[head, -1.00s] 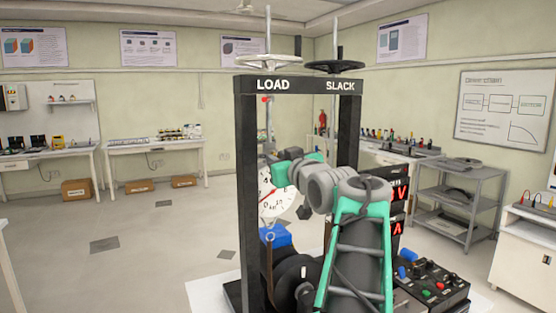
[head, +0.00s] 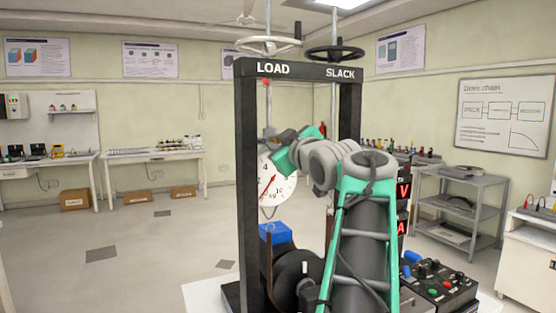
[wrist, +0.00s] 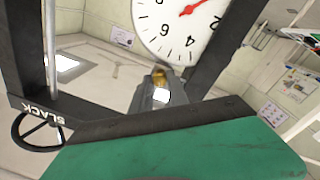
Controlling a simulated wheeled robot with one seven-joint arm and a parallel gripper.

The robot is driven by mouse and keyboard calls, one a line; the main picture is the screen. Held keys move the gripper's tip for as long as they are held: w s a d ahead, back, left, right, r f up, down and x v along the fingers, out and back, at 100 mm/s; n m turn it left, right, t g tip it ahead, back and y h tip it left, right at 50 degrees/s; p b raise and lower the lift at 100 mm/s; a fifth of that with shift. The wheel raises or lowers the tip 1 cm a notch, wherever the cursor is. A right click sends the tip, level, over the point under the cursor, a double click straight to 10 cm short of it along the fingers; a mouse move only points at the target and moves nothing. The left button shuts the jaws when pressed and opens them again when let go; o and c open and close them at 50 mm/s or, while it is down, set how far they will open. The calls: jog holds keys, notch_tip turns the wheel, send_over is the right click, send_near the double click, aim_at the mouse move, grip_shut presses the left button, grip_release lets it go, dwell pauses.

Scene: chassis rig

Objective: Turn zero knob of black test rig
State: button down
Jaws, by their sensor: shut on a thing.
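The black test rig (head: 247,190) is a tall frame with LOAD and SLACK on its top bar. A white dial (head: 280,188) with a red needle hangs inside the frame, partly hidden by my arm. In the wrist view the dial (wrist: 180,22) fills the top, its numbers upside down. A small brass-coloured knob (wrist: 159,75) sits just off the dial's rim. My gripper (wrist: 160,90) is shut on this knob, its grey fingers around it. In the head view the knob and fingertips are too small to tell.
A white handwheel (head: 268,45) and a black handwheel (head: 334,52) sit above the frame. A blue block (head: 275,233) and a black wheel (head: 298,275) are below the dial. A control box (head: 440,290) stands at right. The frame's posts stand close around my arm.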

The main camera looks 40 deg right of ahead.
jog(key=c, duration=1.3)
grip_release()
jog(key=b+v, duration=0.1)
jog(key=v, duration=0.6)
jog(key=shift+s+a, duration=0.1)
jog(key=shift+s, duration=0.25)
